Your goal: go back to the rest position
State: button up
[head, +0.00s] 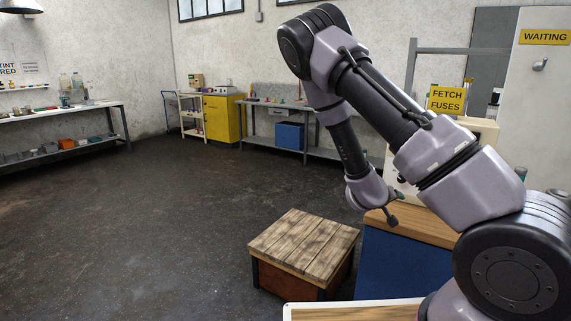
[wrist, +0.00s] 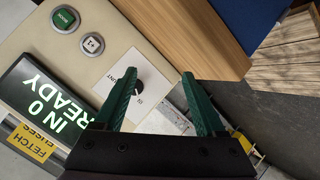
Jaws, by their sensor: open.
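My gripper (wrist: 160,78) has two green fingers, spread apart with nothing between them in the wrist view. Beyond the fingers is a cream control panel (wrist: 75,45) with a black rotary knob (wrist: 137,88) on a white plate. The panel also has a green button (wrist: 65,18) and a lit display (wrist: 45,95) reading "IN 0 READY". In the head view my arm is bent, reaching up and then down, with its wrist low beside the wooden-topped blue cabinet (head: 385,262). The arm hides much of the panel there.
A low crate with a plank top (head: 305,243) stands left of the cabinet. A yellow "FETCH FUSES" sign (head: 446,100) and a "WAITING" sign (head: 545,37) are at the right. A shelf bench (head: 60,112) stands at the left wall. The dark floor (head: 150,220) is clear at centre left.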

jog(key=s+a+r+m+g+y, duration=0.1)
jog(key=s+a+r+m+y, duration=0.15)
jog(key=a+r+y, duration=0.45)
jog(key=s+a+r+m+g+y, duration=0.1)
jog(key=s+a+r+m+y, duration=0.15)
jog(key=r, duration=0.85)
jog(key=s+r+y, duration=0.1)
jog(key=s+r, duration=1.5)
jog(key=s, duration=0.4)
jog(key=shift+s+a+r+n, duration=0.3)
jog(key=shift+s+a+n, duration=0.1)
jog(key=shift+a, duration=0.05)
